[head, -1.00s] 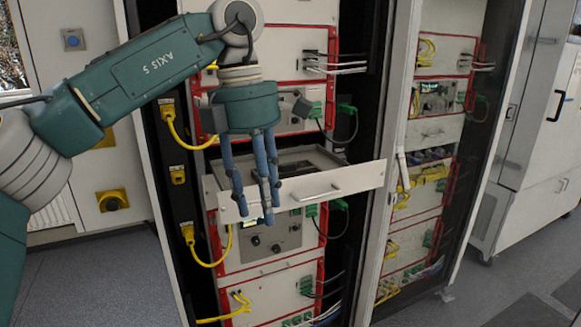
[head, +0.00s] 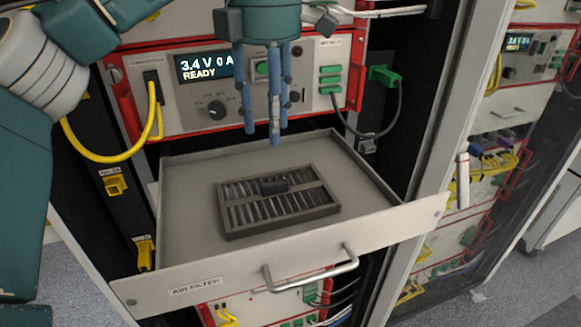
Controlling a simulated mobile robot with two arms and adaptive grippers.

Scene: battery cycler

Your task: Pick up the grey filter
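The grey filter (head: 275,212) is a dark grey slatted rectangular frame with a small dark block-shaped grip (head: 274,186) at its middle. It lies flat in the pulled-out drawer tray (head: 190,200), whose front is labelled "AIR FILTER". My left gripper (head: 268,136) comes down from the top of the head view. Its blue fingers point downward with gaps between them and nothing held. In the picture the fingertips are above the filter's grip and apart from it. My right gripper is not in view.
Behind the gripper is a red-framed instrument panel (head: 200,107) reading "3.4 V 0 A READY". A yellow cable (head: 100,157) hangs at left and a dark cable (head: 397,125) at right. The drawer front has a metal handle (head: 312,276). Another rack stands at right.

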